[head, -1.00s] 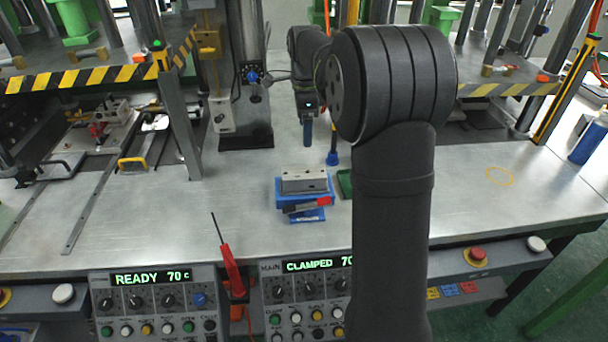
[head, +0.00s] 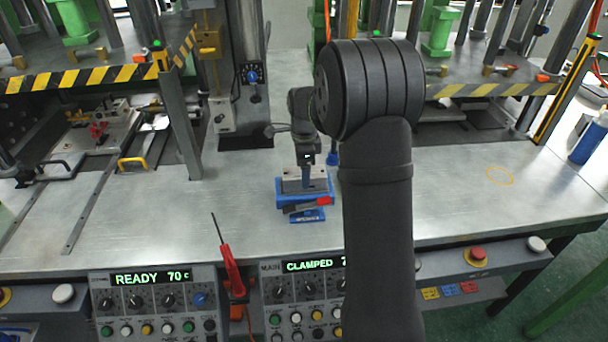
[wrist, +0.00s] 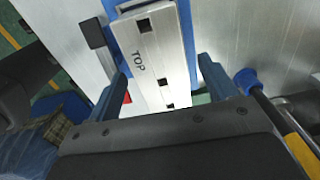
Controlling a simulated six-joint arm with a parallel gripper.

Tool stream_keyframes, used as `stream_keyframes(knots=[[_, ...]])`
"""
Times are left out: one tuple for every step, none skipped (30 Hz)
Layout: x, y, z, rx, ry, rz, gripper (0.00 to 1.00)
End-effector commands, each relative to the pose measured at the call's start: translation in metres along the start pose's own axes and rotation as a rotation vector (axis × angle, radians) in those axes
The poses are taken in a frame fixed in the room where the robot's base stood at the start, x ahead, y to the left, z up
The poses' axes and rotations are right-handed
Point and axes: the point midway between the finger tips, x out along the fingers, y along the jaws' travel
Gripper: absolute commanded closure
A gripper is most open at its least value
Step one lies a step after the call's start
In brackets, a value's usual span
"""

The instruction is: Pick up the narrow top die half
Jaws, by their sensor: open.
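The narrow top die half is a grey metal bar (head: 290,184) lying on a blue base (head: 318,200) on the bench in the head view. In the wrist view the bar (wrist: 150,55) shows the word TOP and several dark square holes. My gripper (head: 306,180) is over the bar and hides part of it. In the wrist view my gripper (wrist: 164,70) is open, with one blue finger on each side of the bar. I cannot tell whether either finger touches it.
A blue-ended rod (wrist: 246,80) stands close to the right finger; its blue end also shows behind my wrist in the head view (head: 332,158). A red-handled tool (head: 232,270) is at the bench front. The bench to the right is clear (head: 470,215).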

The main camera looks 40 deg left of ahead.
Motion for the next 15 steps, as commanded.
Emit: stream_keyframes(knots=[[0.0011, 0.0000, 0.0000, 0.000, 0.000, 0.000, 0.22], [0.0013, 0.0000, 0.0000, 0.000, 0.000, 0.000, 0.22], [0.0011, 0.0000, 0.0000, 0.000, 0.000, 0.000, 0.22], [0.0010, 0.0000, 0.0000, 0.000, 0.000, 0.000, 0.22], [0.0010, -0.0001, 0.0000, 0.000, 0.000, 0.000, 0.22], [0.0009, -0.0001, -0.0001, 0.000, 0.000, 0.000, 0.22], [0.0009, -0.0001, -0.0001, 0.000, 0.000, 0.000, 0.26], [0.0009, -0.0001, -0.0001, 0.000, 0.000, 0.000, 0.32], [0.0008, -0.0001, -0.0001, 0.000, 0.000, 0.000, 0.40], [0.0007, -0.0001, -0.0001, 0.000, 0.000, 0.000, 0.45], [0.0007, -0.0001, -0.0001, 0.000, 0.000, 0.000, 0.51], [0.0007, -0.0001, -0.0001, 0.000, 0.000, 0.000, 0.59], [0.0007, -0.0001, -0.0001, 0.000, 0.000, 0.000, 0.65], [0.0007, -0.0001, -0.0001, 0.000, 0.000, 0.000, 0.71], [0.0006, -0.0001, -0.0001, 0.000, 0.000, 0.000, 0.79]])
